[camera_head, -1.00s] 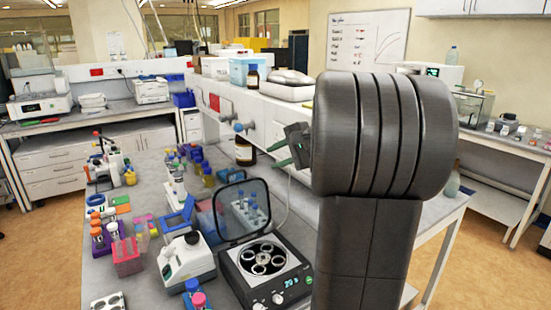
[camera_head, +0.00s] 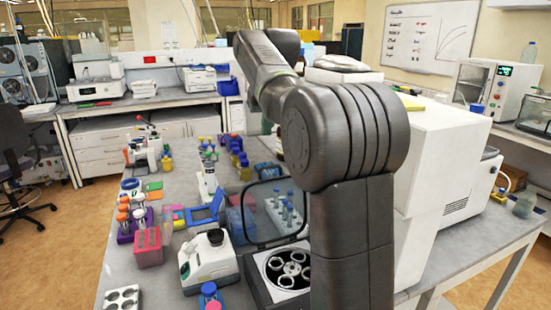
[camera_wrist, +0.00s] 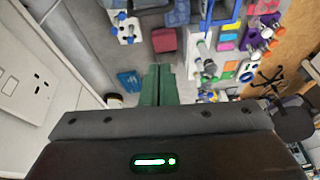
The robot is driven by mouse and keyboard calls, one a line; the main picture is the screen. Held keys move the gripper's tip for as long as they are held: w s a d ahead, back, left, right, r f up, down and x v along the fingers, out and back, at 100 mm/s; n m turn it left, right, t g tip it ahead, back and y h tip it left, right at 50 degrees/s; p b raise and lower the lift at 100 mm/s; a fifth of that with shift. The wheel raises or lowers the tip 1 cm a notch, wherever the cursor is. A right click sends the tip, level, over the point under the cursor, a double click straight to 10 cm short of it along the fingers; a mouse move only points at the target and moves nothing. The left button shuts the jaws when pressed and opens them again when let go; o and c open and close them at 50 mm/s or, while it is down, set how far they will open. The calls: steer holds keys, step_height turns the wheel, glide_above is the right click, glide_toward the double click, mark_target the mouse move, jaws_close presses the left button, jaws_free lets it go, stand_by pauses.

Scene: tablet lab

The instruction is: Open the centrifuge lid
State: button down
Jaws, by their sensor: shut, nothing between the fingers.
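The centrifuge (camera_head: 262,285) stands on the bench in the head view, partly hidden behind my arm. Its lid (camera_head: 250,238), a clear panel in a dark rounded frame, stands raised at the back of the body. The rotor (camera_head: 290,268) with its round holes is exposed. My gripper shows in the wrist view with its green fingers (camera_wrist: 160,85) together and empty, over the bench. In the head view my arm reaches away past the centrifuge, and the fingers are mostly hidden behind it. My gripper is apart from the lid.
A white instrument (camera_head: 208,262) stands left of the centrifuge. A pink rack (camera_head: 148,247) and a blue open box (camera_head: 205,215) are close by. A tube rack stands behind the clear lid. A large white unit (camera_head: 445,160) is right of my arm. Open floor lies left of the bench.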

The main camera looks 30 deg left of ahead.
steer(key=shift+n, duration=0.3)
steer(key=f, duration=0.9)
steer(key=shift+s, duration=0.3)
steer(key=shift+s+d+t, duration=0.1)
steer(key=shift+t, duration=0.2)
